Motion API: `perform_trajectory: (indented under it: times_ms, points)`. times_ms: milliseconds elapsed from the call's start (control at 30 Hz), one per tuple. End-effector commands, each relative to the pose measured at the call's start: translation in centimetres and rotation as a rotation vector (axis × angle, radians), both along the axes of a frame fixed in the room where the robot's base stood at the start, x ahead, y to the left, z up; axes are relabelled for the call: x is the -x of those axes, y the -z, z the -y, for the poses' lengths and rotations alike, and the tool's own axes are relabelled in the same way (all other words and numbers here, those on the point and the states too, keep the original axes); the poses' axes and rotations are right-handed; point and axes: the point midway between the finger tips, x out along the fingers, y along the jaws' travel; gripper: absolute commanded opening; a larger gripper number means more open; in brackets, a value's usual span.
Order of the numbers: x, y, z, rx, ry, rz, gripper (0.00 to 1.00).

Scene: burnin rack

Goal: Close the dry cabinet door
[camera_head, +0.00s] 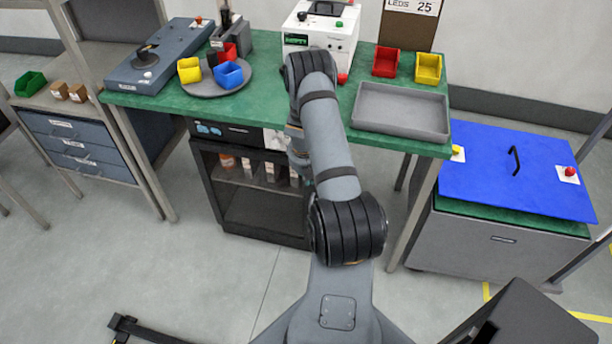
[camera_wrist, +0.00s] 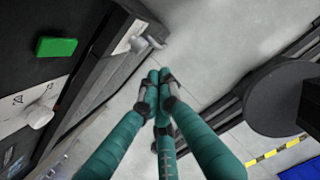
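The dry cabinet (camera_head: 265,225) is a dark box under the green bench. Its front shows an interior with a shelf and several small bottles; my arm covers its right side. I cannot make out the door clearly in the head view. In the wrist view, a dark framed panel (camera_wrist: 92,82), possibly the door, runs diagonally at left with a small metal handle-like part (camera_wrist: 147,43) near its upper end. My gripper (camera_wrist: 158,80) has teal fingers with their tips together and nothing visible between them. The tips appear just below that metal part; contact cannot be told. My gripper is hidden in the head view.
The green bench (camera_head: 350,83) carries a grey tray (camera_head: 400,112), coloured bins and instruments. A blue-lidded chest (camera_head: 515,170) stands at right, and a drawer unit (camera_head: 80,150) at left. A dark round object (camera_wrist: 285,97) is at right in the wrist view. Open floor lies in front of the cabinet.

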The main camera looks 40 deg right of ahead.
Motion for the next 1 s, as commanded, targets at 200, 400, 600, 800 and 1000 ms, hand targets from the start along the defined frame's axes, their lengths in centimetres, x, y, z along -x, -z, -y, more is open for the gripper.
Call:
perform_trajectory:
  times_ms: [200, 400, 600, 800, 1000]
  points:
    - [1.5, 1.1, -1.9, 0.001, 0.003, 0.002, 0.0]
    - [2.4, -4.8, -3.2, 0.001, 0.007, 0.002, 0.0]
    - [2.9, -8.2, -4.0, 0.001, 0.007, 0.001, 0.0]
    - [3.2, -9.5, -4.3, 0.0, 0.006, 0.0, 0.0]
    - [3.2, -9.6, -4.4, 0.0, 0.007, 0.001, 0.0]
